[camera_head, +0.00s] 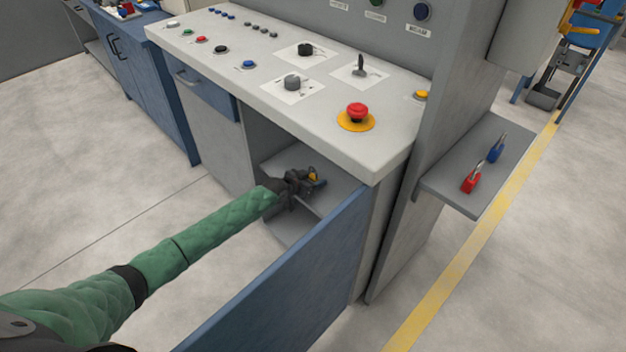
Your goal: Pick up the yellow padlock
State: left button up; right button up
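The yellow padlock (312,176) is small and partly hidden by the dark fingers of my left gripper (313,181). It is at the open cabinet under the control desk, over a grey inner shelf (334,196). My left arm, in a green sleeve, reaches in from the lower left. The fingers are at the padlock, with yellow showing between them. I cannot tell whether they are closed on it or only around it, or whether it rests on the shelf. My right gripper is not in view.
The open blue cabinet door (290,275) stands just right of my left arm. The desk top (300,105) overhangs the shelf. A red padlock (471,182) and a blue padlock (496,148) are on a grey side shelf (450,188) at the right. The floor at left is clear.

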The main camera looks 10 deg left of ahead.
aim_at(314, 175)
pick_arm(q)
jog(key=c, duration=0.6)
jog(key=shift+c, duration=0.2)
